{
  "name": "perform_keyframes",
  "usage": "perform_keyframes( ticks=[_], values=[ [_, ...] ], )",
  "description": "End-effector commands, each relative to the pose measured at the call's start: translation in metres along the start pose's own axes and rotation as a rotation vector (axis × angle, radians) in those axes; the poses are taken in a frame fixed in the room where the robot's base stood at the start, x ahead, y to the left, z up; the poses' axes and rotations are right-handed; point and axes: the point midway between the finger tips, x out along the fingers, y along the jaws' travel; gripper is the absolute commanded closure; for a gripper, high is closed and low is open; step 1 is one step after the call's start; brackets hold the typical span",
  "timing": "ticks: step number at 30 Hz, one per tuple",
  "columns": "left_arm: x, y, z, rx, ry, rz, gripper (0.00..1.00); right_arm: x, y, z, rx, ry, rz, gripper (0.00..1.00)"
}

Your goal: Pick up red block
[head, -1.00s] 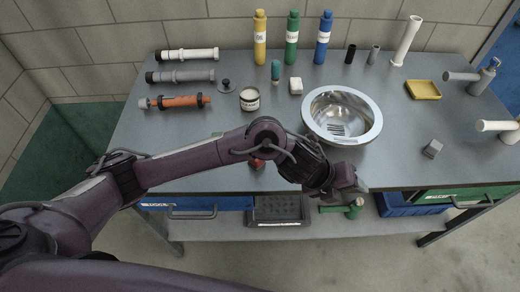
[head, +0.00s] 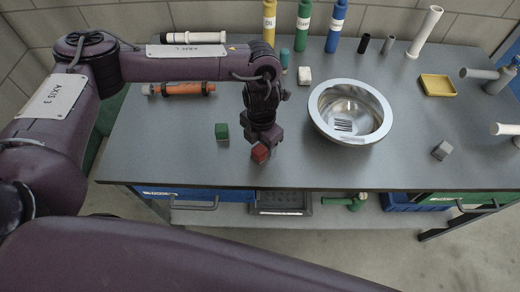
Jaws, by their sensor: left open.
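The red block (head: 260,153) lies on the grey table near its front edge, left of the metal bowl. My left gripper (head: 262,142) points down right above the red block, with its fingers close to or around the block's upper part. It is open, and the fingers hide part of the block. I cannot tell whether the fingers touch it. My right gripper is not in view.
A green block (head: 222,132) stands just left of my gripper. The metal bowl (head: 318,117) is to the right. A grey block (head: 442,150) and yellow tray (head: 437,86) lie farther right. Bottles stand at the back. The front middle strip is clear.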

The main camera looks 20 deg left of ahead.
Motion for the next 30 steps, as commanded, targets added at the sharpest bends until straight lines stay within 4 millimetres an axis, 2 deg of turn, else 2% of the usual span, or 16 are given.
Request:
perform_keyframes(
  ticks=[1,2,6,15,27,30],
  values=[
    [0.004,0.0,-0.002,-0.001,0.005,0.0,0.38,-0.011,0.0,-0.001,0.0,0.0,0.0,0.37],
    [0.009,0.001,-0.002,-0.002,0.004,0.0,0.38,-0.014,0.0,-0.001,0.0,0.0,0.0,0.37],
    [0.029,0.0,-0.001,-0.001,0.001,-0.001,0.38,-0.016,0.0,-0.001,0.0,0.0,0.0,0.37],
    [0.035,0.001,0.0,0.0,-0.001,0.0,0.38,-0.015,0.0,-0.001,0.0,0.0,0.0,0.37],
    [0.034,0.001,0.0,-0.001,-0.002,0.0,0.91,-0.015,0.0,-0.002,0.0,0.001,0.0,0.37],
    [0.034,0.001,0.0,-0.001,-0.002,0.0,0.91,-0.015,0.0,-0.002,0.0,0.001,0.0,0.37]
  ],
)
